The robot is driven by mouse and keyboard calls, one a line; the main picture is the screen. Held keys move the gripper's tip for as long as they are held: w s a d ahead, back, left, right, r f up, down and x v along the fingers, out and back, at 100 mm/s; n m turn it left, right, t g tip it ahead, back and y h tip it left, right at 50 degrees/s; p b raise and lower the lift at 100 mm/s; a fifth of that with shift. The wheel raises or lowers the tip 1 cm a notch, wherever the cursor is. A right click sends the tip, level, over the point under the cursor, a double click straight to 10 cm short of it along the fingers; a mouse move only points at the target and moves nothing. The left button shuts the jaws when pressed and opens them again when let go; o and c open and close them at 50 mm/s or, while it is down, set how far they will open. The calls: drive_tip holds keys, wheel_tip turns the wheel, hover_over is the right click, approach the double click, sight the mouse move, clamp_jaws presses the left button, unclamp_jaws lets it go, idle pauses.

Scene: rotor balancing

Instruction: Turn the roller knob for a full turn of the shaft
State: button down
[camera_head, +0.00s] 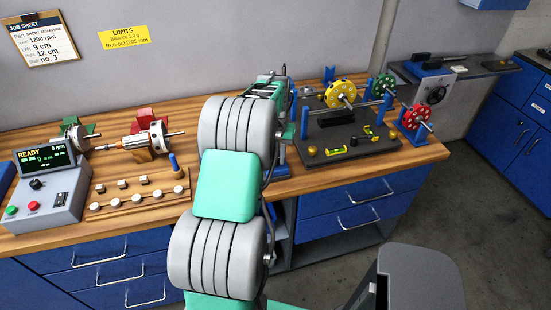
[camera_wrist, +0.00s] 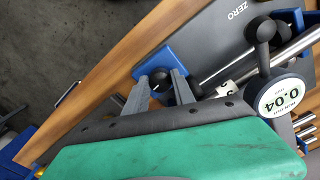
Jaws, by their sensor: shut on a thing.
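In the wrist view a small dark round knob (camera_wrist: 157,77) sits at the end of a blue support block (camera_wrist: 150,65). The two grey fingers of my gripper (camera_wrist: 162,82) stand on either side of it and are shut on it. A dial gauge (camera_wrist: 281,97) reading run-out 0.04 stands to the right, with steel shafts (camera_wrist: 294,46) beyond it. A grey plate (camera_wrist: 222,35) marked ZERO lies behind the block. In the head view my arm hides the knob and the fingers.
In the head view a dark board (camera_head: 345,135) with a small level lies right of my arm. A yellow disc (camera_head: 341,94), a green disc (camera_head: 383,86) and a red disc (camera_head: 415,118) stand around it. A READY display (camera_head: 45,159) and an armature (camera_head: 148,139) are at left.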

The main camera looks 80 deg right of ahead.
sight(276, 159)
drive_tip(key=shift+m, duration=0.6)
drive_tip(key=c, duration=1.1)
unclamp_jaws()
drive_tip(key=shift+o, duration=0.2)
drive_tip(key=shift+r, duration=0.1)
wheel_tip(276, 159, up, 8)
drive_tip(key=shift+f+b, duration=0.15)
drive_tip(key=shift+b, duration=0.7)
